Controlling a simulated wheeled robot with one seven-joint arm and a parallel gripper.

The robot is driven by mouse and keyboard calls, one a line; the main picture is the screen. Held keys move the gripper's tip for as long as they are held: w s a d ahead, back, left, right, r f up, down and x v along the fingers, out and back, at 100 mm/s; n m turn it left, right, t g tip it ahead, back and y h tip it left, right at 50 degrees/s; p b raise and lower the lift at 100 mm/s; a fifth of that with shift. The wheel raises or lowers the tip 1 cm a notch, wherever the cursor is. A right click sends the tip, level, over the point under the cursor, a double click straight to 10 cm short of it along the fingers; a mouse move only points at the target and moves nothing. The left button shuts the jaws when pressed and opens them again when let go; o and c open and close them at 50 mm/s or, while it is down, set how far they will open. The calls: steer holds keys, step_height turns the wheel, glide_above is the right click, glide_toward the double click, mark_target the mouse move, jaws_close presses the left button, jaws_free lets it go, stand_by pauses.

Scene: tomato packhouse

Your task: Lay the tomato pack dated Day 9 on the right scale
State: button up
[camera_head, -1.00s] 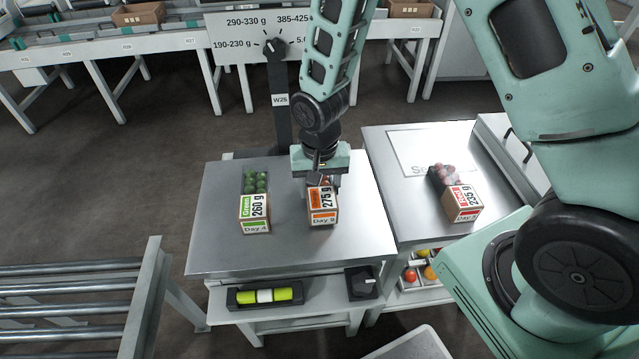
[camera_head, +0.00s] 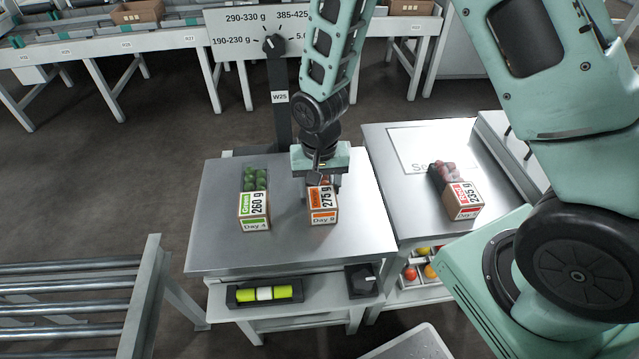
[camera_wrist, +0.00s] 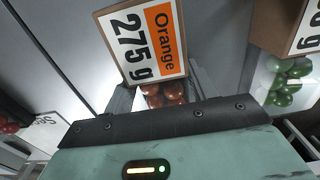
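The Day 9 tomato pack (camera_head: 323,217) has an orange label reading 275 g and sits on the left steel table. The wrist view shows its "Orange 275 g" label (camera_wrist: 143,42) and red tomatoes behind it. My gripper (camera_head: 323,181) is lowered at the pack's rear, with fingers on both sides of its tomato end. Whether they press on it is unclear. No other scale can be made out.
A green-labelled 260 g pack, Day 4 (camera_head: 254,212), stands left of the orange one. A red-labelled 235 g pack (camera_head: 463,200) lies across the square's front-right area. A dial sign (camera_head: 262,38) stands behind the left table (camera_head: 290,255). The right table's front-left is clear.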

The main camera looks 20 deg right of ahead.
steer(key=o, duration=0.4)
step_height(320, 180, up, 18)
steer(key=shift+f+p, duration=0.25)
steer(key=shift+p, duration=0.8)
steer(key=s+a+r+n+p, duration=0.2)
steer(key=s+r+n, duration=0.1)
steer(key=s, duration=0.3)
steer(key=s+a+r+n+p, duration=0.2)
steer(key=s+r+n+p, duration=0.1)
steer(key=s, duration=0.4)
steer(key=s+a+r+n+p, duration=0.2)
steer(key=s+r+n+p, duration=0.1)
steer(key=s+r+n, duration=0.2)
steer(key=shift+s+a+r+y, duration=0.1)
steer(key=shift+s+r+y, duration=0.2)
steer(key=shift+s+r, duration=0.65)
